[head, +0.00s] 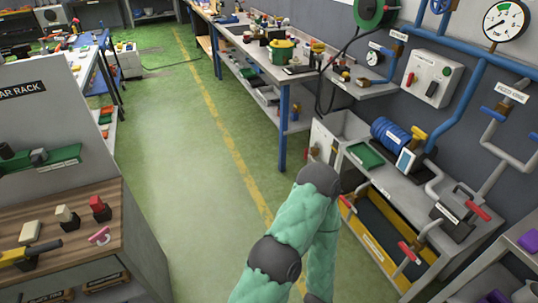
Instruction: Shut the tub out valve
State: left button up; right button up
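Several valves with coloured handles show at the right, and their small labels are too small to read, so I cannot tell for sure which is the tub out valve. A red-handled valve (408,252) sits on a tan pipe at the front of a low grey unit with a dark, yellow-edged tub (372,232). Another red handle (478,210) is farther right, and a third red handle (346,203) is at the tub's left end. A green padded arm of mine bends up at the bottom middle, left of the tub. Neither gripper is in view.
A grey bench (349,124) holds a blue coil (391,132) and a green tray (366,155). Blue pipes and a gauge (506,21) are on the wall. A rack with a wooden shelf (70,235) stands left. Green floor (185,170) between is clear.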

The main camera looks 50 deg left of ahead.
aim_at(306, 150)
jog(key=u, duration=1.45)
jog(key=i+j+u, duration=0.35)
jog(key=i, duration=0.25)
jog(key=i+u, duration=0.35)
jog(key=i, duration=0.2)
jog(key=i+j+z, duration=0.2)
jog(key=i, duration=0.3)
jog(key=i+z, duration=0.2)
jog(key=i, duration=0.3)
jog(key=i+j+z, duration=0.2)
jog(key=i, duration=0.25)
jog(key=i+j+z, duration=0.75)
jog(key=i+j, duration=0.25)
jog(key=i+j+z, duration=0.25)
jog(key=j, duration=0.3)
